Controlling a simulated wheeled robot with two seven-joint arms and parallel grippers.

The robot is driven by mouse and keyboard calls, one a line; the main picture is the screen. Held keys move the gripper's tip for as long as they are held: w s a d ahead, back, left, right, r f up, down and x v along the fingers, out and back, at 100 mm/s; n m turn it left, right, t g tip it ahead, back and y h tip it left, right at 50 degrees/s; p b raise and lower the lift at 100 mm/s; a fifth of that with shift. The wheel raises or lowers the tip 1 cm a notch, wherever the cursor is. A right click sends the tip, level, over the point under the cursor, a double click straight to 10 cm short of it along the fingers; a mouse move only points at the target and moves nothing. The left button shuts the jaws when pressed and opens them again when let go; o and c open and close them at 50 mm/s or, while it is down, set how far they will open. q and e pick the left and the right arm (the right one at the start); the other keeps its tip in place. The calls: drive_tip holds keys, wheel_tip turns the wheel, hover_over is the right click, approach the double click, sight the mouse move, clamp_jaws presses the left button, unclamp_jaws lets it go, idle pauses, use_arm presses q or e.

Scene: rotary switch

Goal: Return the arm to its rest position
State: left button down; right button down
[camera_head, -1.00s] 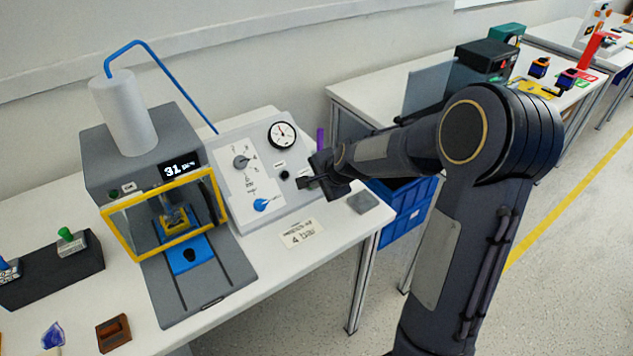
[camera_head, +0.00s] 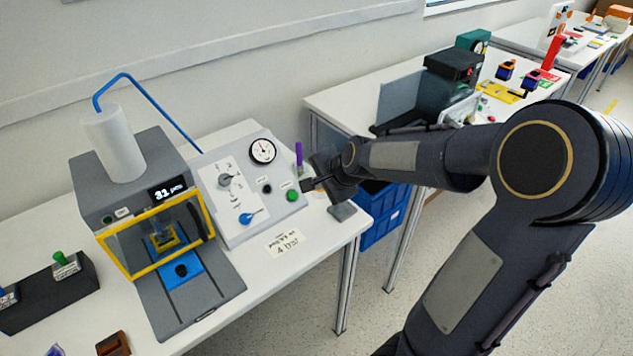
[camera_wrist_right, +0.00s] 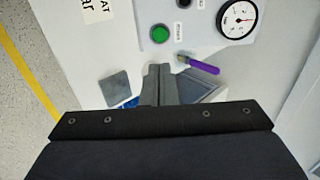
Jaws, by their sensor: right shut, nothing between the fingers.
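My right gripper (camera_head: 306,185) is just right of the sloped control panel (camera_head: 212,204) in the head view, beside the green button (camera_head: 292,196). In the right wrist view its fingers (camera_wrist_right: 160,84) are together with nothing between them, above the table's right end. The green button (camera_wrist_right: 160,34) shows ahead of the fingertips and apart from them. The panel carries a grey rotary knob (camera_head: 225,180), a blue lever knob (camera_head: 246,218), a black button (camera_head: 267,189) and a round gauge (camera_head: 262,151). My left gripper is not in view.
A grey machine (camera_head: 125,180) with a yellow-framed door stands left of the panel. A purple-handled tool (camera_wrist_right: 203,66) and a grey square pad (camera_wrist_right: 114,88) lie near the gripper. A blue crate (camera_head: 383,213) sits below, between the tables. Open floor lies at the lower right.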

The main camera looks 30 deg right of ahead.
drive_tip(key=s+a+r+n+g+y, duration=0.1)
drive_tip(key=s+a+n, duration=0.5)
drive_tip(key=s, duration=0.5)
drive_tip(key=s+a+r+n+g+y, duration=0.1)
drive_tip(key=s+a+n+y, duration=0.1)
drive_tip(key=s+a+n, duration=0.5)
drive_tip(key=s+n, duration=0.2)
drive_tip(key=s, duration=0.3)
drive_tip(key=shift+r, duration=0.3)
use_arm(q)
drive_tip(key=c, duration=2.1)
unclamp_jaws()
